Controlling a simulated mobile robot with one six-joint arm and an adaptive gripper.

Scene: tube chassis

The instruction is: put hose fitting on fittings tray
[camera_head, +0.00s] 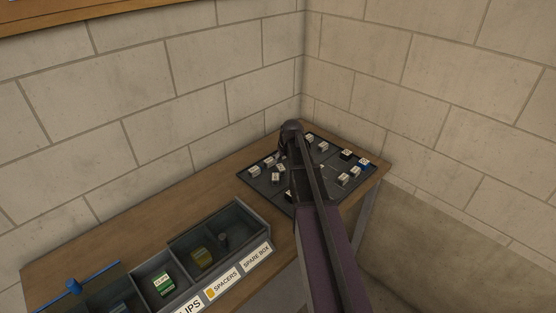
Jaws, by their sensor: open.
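A flat dark tray (256,183), which looks like the fittings tray, lies at the right end of the wooden bench near the wall corner. Several small pieces with white tops stand spread over it. My gripper (284,156) is over the left middle of this tray, largely hidden by my arm; it is open, and I see nothing held. I cannot tell which piece is the hose fitting. My arm hides the tray's middle and front.
The divided grey bin (262,222) stands at the bench's front, with labels including SPACERS and SPARE BOX. A blue tool (74,286) lies left. Block walls close the back; bare bench (150,235) lies behind the bin.

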